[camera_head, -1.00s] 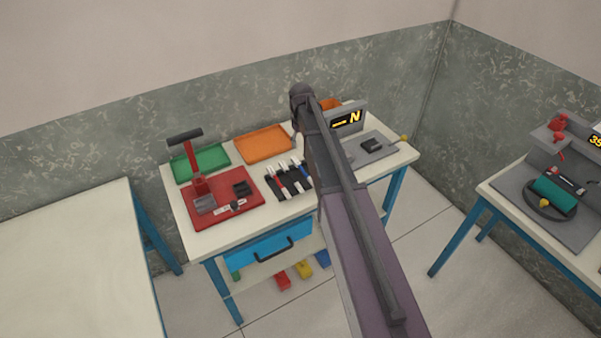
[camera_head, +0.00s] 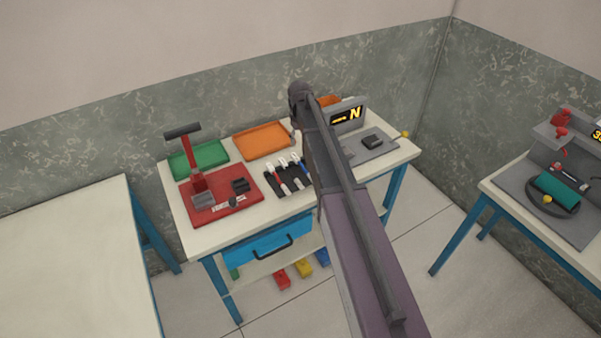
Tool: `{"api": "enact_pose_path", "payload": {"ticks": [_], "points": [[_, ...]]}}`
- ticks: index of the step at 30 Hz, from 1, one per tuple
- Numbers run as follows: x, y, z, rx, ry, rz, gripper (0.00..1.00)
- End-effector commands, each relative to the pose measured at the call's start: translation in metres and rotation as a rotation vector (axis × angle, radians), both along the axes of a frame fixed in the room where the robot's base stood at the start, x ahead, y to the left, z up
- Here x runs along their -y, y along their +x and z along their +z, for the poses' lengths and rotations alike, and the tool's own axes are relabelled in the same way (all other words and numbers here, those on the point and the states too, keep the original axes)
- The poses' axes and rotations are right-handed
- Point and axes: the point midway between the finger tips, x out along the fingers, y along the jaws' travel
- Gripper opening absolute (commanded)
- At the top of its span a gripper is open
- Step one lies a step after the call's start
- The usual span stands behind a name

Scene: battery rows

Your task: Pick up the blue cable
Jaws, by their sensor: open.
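On the white-topped table (camera_head: 240,222), a black rack (camera_head: 288,190) holds a short row of white-ended cables. One has a red part (camera_head: 281,186). The blue cable (camera_head: 304,171) is at the right end of the row, beside my arm and partly hidden by it. My arm reaches from the bottom of the picture up over the table, just right of the rack. My gripper is hidden behind the arm, so its fingers do not show.
Left of the rack are a red press fixture (camera_head: 235,205) and a green tray (camera_head: 212,160). An orange tray (camera_head: 262,141) lies behind. A grey meter station (camera_head: 383,149) stands right of my arm. A bare table (camera_head: 70,240) is at the left.

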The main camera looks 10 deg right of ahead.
Motion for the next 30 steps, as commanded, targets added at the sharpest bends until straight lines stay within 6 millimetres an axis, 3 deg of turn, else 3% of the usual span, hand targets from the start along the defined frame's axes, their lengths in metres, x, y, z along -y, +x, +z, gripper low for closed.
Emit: {"api": "enact_pose_path", "payload": {"ticks": [18,30], "points": [[-0.001,0.000,-0.052,0.000,0.000,0.001,0.66],[-0.001,0.000,-0.064,0.000,0.000,0.001,0.66]]}}
